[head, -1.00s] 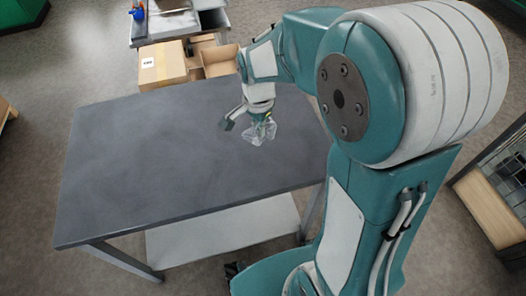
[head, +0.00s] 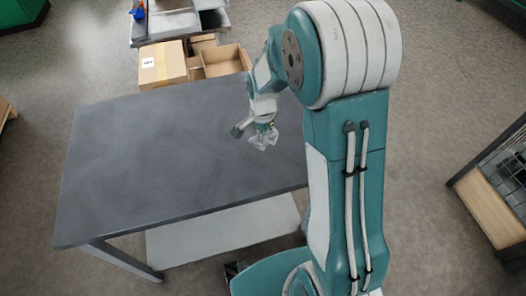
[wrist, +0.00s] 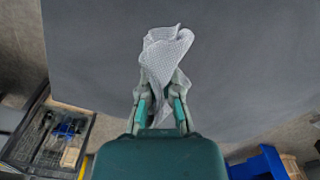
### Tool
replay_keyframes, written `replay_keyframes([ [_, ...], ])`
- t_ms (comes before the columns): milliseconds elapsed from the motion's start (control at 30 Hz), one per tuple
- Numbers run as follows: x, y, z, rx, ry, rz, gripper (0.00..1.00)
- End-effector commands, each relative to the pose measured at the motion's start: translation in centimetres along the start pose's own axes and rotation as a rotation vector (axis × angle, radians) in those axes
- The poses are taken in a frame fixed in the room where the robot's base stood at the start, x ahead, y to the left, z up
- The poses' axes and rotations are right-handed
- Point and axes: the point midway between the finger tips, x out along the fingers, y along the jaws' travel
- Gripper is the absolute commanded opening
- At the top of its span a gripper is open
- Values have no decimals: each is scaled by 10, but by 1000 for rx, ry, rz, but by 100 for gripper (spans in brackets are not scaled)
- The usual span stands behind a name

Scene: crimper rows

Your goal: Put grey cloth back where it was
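The grey cloth (head: 263,141) is a small crumpled piece, pale with a fine woven pattern. My gripper (head: 262,126) is shut on it over the right part of the dark table (head: 150,160). In the wrist view the cloth (wrist: 163,52) is pinched between the two fingers of my gripper (wrist: 162,92) and spreads out beyond the fingertips. The cloth looks a little above the tabletop; I cannot tell whether its lower edge touches.
The tabletop is otherwise bare. Behind it stand a closed cardboard box (head: 162,64) and an open one (head: 224,60). A grey bench (head: 165,25) is farther back. The wrist view shows a crate of tools (wrist: 48,135) at left and a blue bin (wrist: 263,165) at lower right.

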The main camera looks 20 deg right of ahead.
Motion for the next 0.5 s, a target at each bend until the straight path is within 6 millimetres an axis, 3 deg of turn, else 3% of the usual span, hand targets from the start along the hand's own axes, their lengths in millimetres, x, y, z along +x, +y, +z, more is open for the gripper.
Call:
replay_keyframes([
  [33, 0, 0, 0, 0, 0, 0, 0],
  [100, 0, 0, 0, 0, 0, 0, 36],
  [233, 0, 0, 0, 0, 0, 0, 92],
  [500, 0, 0, 0, 0, 0, 0, 92],
])
